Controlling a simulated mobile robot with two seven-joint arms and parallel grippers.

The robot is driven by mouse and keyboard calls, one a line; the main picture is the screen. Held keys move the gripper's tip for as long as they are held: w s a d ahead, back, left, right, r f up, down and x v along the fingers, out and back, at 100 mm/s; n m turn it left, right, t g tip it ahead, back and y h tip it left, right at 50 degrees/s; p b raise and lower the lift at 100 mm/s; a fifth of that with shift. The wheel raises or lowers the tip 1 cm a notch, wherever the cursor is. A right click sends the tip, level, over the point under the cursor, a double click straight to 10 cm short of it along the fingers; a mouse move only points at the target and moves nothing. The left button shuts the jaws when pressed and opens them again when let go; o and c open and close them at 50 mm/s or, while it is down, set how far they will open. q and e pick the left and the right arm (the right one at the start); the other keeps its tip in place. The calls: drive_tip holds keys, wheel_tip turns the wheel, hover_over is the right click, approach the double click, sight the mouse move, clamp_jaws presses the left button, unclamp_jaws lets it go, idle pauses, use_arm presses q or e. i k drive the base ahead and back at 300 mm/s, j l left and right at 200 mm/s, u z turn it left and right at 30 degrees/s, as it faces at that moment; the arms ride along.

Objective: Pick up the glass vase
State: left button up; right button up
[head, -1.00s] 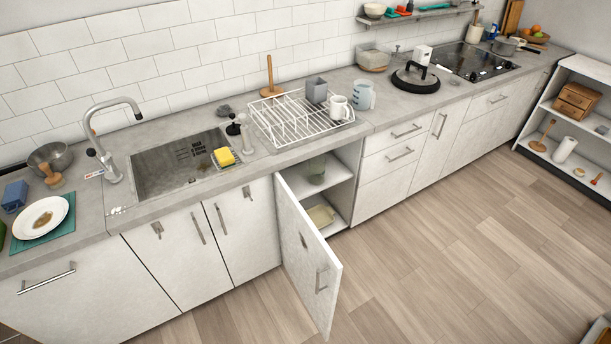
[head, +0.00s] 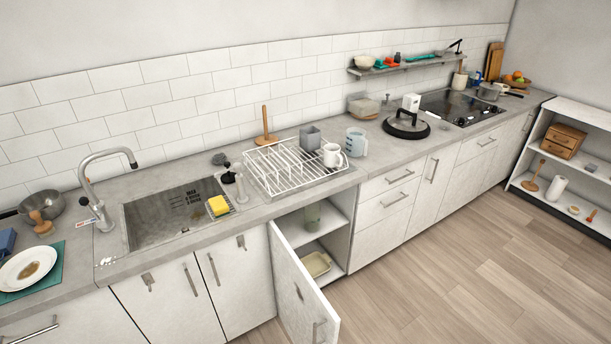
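A greenish see-through glass vessel, which looks like the glass vase (head: 312,217), stands upright on the upper shelf inside the open cabinet under the counter. The cabinet door (head: 301,290) is swung open toward the floor and stands to the left of the opening. The white wire rack (head: 268,176) is on the counter above, holding a grey cup (head: 310,138) and a white mug (head: 332,155). Neither of my grippers is in view.
A pale dish (head: 317,264) lies on the cabinet's lower shelf. The sink (head: 150,230) with a yellow sponge (head: 219,205) is to the left of the rack. A measuring jug (head: 356,142) stands right of it. The wooden floor (head: 440,270) at the right is clear.

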sight(311, 212)
drive_tip(key=i+l+u, duration=1.15)
drive_tip(key=l, duration=0.3)
drive_tip(key=i+l+u, duration=0.1)
drive_tip(key=l+u, duration=0.25)
drive_tip(key=l, duration=0.3)
drive_tip(key=i+l+u, duration=0.15)
drive_tip(key=l+u, duration=0.25)
drive_tip(key=l, duration=0.3)
drive_tip(key=l+u, duration=0.35)
drive_tip(key=l, duration=0.35)
drive_tip(key=k+l+u, duration=0.1)
drive_tip(key=l+u, duration=0.3)
drive_tip(key=l, duration=0.35)
